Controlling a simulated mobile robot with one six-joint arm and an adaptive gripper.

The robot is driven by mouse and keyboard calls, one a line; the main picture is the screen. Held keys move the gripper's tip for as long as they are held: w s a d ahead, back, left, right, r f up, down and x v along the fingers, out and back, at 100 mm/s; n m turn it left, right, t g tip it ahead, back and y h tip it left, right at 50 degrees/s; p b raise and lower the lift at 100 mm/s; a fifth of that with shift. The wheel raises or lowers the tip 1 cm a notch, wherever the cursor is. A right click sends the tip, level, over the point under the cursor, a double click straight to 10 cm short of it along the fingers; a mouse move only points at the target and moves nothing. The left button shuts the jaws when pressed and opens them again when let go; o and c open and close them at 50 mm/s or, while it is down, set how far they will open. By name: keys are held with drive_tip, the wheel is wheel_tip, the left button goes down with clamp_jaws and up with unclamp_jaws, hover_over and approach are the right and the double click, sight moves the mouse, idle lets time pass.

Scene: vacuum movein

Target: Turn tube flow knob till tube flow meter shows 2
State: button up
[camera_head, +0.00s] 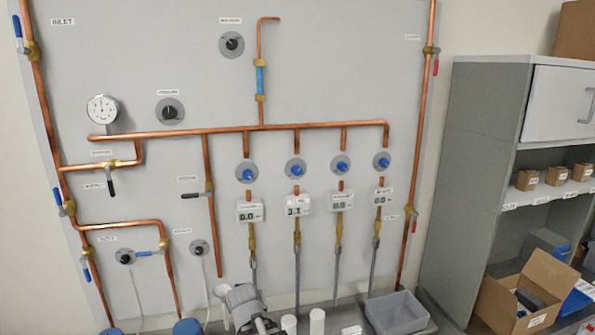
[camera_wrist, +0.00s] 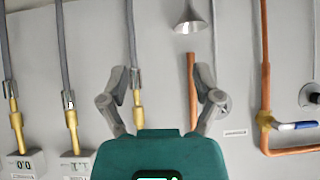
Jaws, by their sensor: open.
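Four blue flow knobs sit in a row under the copper manifold in the head view: (camera_head: 247,173) far left, then (camera_head: 296,169), (camera_head: 341,165) and (camera_head: 382,162). Below each is a white meter. The far-left meter (camera_head: 250,211) seems to read 0.0, the second meter (camera_head: 297,206) about 1.1, the third meter (camera_head: 341,202) and far-right meter (camera_head: 383,197) about 0.0. Their labels are too small to tell which is the tube flow one. My gripper (camera_wrist: 162,80) is open and empty, facing the lower panel, apart from the knobs. The wrist view appears upside down.
A shelf unit (camera_head: 484,130) with small boxes stands at right. A grey bin (camera_head: 398,313) and an open cardboard box (camera_head: 527,290) stand low at right. A funnel (camera_wrist: 189,20) and copper pipe with blue-handled valve (camera_wrist: 298,126) show in the wrist view.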

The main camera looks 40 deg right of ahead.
drive_tip(key=d+r+m+t+h+p, duration=0.25)
drive_tip(key=d+r+t+h, duration=0.2)
drive_tip(key=d+r, duration=0.8)
drive_tip(key=t+h+p, duration=0.3)
drive_tip(key=t+p, duration=0.1)
drive_tip(key=t, duration=0.2)
approach(297, 173)
drive_tip(key=v, duration=0.4)
drive_tip(key=shift+d+r+m+y, duration=0.1)
drive_tip(key=shift+d+m+y, duration=0.15)
drive_tip(key=shift+w, duration=0.1)
drive_tip(key=shift+p+x, duration=2.8)
drive_tip(key=shift+x, duration=4.05)
drive_tip(key=shift+r, duration=0.15)
clamp_jaws()
